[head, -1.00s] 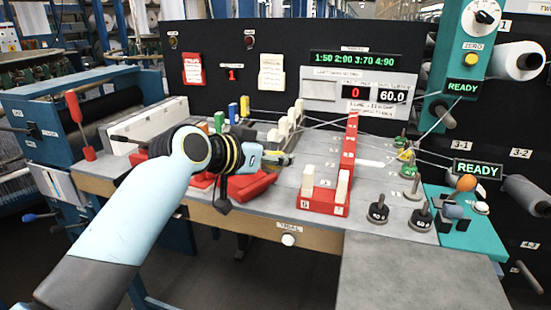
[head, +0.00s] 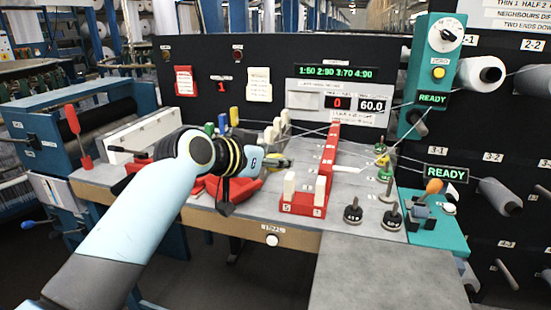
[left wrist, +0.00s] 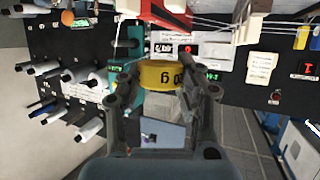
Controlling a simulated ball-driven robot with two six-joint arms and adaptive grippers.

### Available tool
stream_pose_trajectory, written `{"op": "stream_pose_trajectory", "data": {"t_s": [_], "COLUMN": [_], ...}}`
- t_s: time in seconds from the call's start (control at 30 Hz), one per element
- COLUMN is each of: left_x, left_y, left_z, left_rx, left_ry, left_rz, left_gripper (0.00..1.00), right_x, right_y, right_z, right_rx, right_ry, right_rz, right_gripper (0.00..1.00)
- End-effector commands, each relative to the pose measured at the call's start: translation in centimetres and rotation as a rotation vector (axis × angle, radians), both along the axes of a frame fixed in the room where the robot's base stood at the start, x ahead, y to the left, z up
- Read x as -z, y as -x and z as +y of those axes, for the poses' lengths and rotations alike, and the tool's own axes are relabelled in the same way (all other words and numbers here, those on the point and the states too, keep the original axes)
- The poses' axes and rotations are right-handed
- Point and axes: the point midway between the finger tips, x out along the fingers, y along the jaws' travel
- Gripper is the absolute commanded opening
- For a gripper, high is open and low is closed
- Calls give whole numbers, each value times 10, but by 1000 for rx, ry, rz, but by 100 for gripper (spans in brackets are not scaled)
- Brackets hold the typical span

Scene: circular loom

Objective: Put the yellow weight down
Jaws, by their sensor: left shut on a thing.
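The yellow weight (left wrist: 165,76) shows in the left wrist view as a yellow band with dark markings between my left gripper's fingers (left wrist: 158,82). My left gripper is shut on it. In the head view my left gripper (head: 280,162) is over the grey bench (head: 345,212), behind the red block with white pegs and left of the long red rail. The weight is small and mostly hidden there; its height above the bench is unclear. My right gripper is not in view.
The red block with white pegs (head: 303,206) stands in front of my gripper. The red rail (head: 329,155) is to its right. Dark weights (head: 353,214) and green weights (head: 385,173) stand farther right. Threads cross above the bench.

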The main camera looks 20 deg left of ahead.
Motion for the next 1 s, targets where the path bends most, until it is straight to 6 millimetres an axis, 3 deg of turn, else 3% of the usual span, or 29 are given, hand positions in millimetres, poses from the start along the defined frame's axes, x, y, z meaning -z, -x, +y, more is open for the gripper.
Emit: {"op": "stream_pose_trajectory", "data": {"t_s": [0.23, 0.37, 0.5, 0.6, 0.7, 0.8, 1.0], "left_x": [4, 31, 74, 87, 84, 71, 27], "left_y": [1, 9, 35, 63, 96, 127, 166], "left_z": [0, 9, 44, 66, 72, 63, 36], "left_rx": [0, -3, -6, 8, 40, 80, 135], "left_ry": [0, -3, -12, -13, -13, -9, 0], "left_rz": [1, 5, 3, 1, 0, 1, -3], "left_gripper": [0, 0, 0, 0, 0, 0, 0], "right_x": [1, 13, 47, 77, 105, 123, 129], "right_y": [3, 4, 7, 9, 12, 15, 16], "right_z": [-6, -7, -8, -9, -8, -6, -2], "right_rx": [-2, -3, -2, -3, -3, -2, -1], "right_ry": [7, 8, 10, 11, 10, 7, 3], "right_rz": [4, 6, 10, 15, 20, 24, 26], "right_gripper": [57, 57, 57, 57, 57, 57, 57]}}
